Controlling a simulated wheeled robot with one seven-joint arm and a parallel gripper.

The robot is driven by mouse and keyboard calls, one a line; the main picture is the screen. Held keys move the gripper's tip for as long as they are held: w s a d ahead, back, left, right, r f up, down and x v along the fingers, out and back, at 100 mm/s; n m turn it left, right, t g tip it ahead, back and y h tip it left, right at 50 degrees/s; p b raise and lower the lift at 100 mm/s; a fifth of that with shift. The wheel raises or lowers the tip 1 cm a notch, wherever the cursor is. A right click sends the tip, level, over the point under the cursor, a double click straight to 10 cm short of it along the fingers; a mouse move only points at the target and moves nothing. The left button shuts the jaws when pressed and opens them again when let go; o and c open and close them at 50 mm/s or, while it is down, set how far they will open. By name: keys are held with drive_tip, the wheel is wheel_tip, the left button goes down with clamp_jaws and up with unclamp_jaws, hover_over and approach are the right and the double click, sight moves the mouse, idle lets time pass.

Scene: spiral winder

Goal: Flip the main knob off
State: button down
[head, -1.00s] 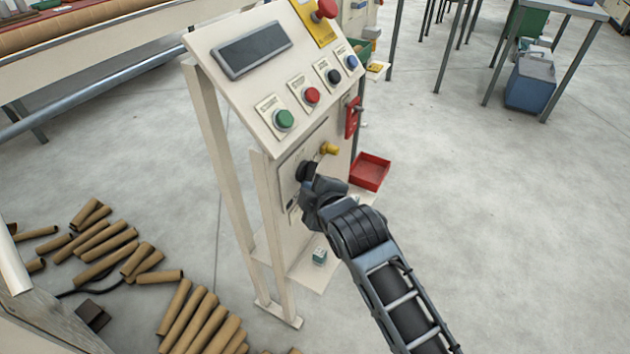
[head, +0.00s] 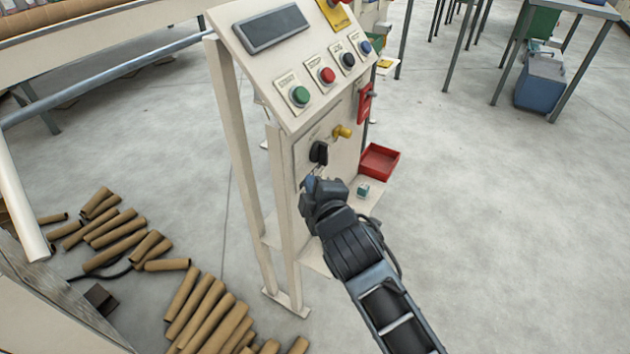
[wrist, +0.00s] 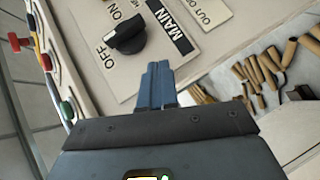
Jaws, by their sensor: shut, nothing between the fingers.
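The black main knob (head: 318,152) sits on the upright cream panel of the control stand, below the sloped button panel. In the wrist view the knob (wrist: 127,38) is a black rotary handle on a pale plate, beside a black MAIN label (wrist: 170,26). Lettering shows near it, an ON label (wrist: 110,34) among it, but I cannot surely tell which position the handle points to. My gripper (head: 309,184) is just below the knob in the head view, apart from it. In the wrist view its blue fingers (wrist: 157,72) are closed together, empty, and point at the panel.
A yellow knob (head: 342,131) and a red switch box (head: 365,103) are close on the right. Green (head: 300,96) and red (head: 327,75) buttons sit above. A red tray (head: 379,161) stands behind. Cardboard tubes (head: 115,239) lie on the floor at left.

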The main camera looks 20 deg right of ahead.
drive_tip(key=s+a, duration=0.1)
drive_tip(key=s, duration=0.8)
drive_tip(key=shift+s+f, duration=0.1)
drive_tip(key=shift+f, duration=0.05)
drive_tip(key=s+d+r+m+y+p, duration=0.15)
drive_tip(key=s+m, duration=0.35)
drive_tip(key=s, duration=0.9)
drive_tip(key=s+d+r+m+p, duration=0.2)
drive_tip(key=s+m, duration=0.2)
drive_tip(key=s, duration=1)
drive_tip(key=s+d+r+m+p, duration=0.1)
drive_tip(key=s+r+m, duration=0.3)
drive_tip(key=s+r, duration=0.4)
drive_tip(key=shift+d+m, duration=0.3)
drive_tip(key=shift+d, duration=0.15)
drive_tip(key=shift+h, duration=0.25)
